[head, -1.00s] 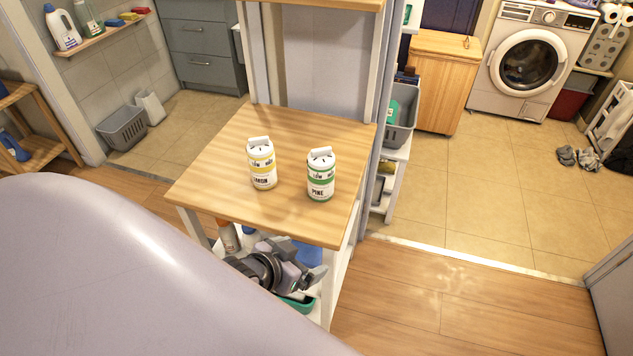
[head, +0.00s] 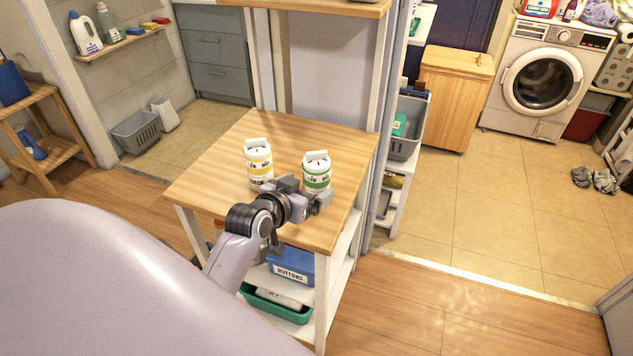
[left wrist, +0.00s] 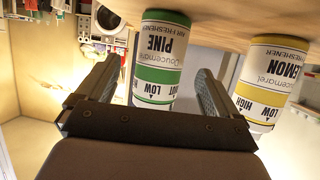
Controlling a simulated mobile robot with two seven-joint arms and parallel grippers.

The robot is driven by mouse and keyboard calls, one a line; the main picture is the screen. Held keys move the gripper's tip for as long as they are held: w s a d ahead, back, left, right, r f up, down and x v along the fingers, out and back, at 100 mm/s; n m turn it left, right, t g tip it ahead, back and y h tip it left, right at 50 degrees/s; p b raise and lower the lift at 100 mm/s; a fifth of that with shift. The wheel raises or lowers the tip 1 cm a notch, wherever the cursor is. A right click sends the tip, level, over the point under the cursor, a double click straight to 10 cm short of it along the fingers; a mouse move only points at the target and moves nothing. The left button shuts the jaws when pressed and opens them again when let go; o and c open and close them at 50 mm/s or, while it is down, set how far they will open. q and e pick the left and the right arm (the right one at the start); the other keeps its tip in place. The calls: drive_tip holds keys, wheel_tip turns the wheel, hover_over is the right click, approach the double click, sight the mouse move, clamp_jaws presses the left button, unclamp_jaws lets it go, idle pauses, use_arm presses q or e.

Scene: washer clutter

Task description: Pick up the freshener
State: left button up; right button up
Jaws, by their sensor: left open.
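Two white air freshener cans stand upright on the wooden table top. The pine one (head: 317,172) has green bands and is on the right. The lemon one (head: 259,163) has yellow bands and is on the left. My left gripper (head: 306,193) is at the table's front, close before the pine can, hiding its lower part. In the left wrist view, which is upside down, the open fingers (left wrist: 158,70) have the pine can (left wrist: 160,55) between them in the picture. I cannot tell whether either finger touches it. The lemon can (left wrist: 268,75) is outside the fingers. My right gripper is not in view.
The wooden table top (head: 225,170) is otherwise clear. Below it, a shelf holds a blue buttons box (head: 291,264) and a green tray (head: 275,304). A narrow wall post and a shelf with a grey bin (head: 405,138) stand right behind the table.

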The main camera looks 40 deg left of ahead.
use_arm(q)
drive_tip(key=shift+x, duration=2.8)
drive_tip(key=shift+s, duration=0.1)
drive_tip(key=shift+c, duration=0.2)
drive_tip(key=c, duration=1.1)
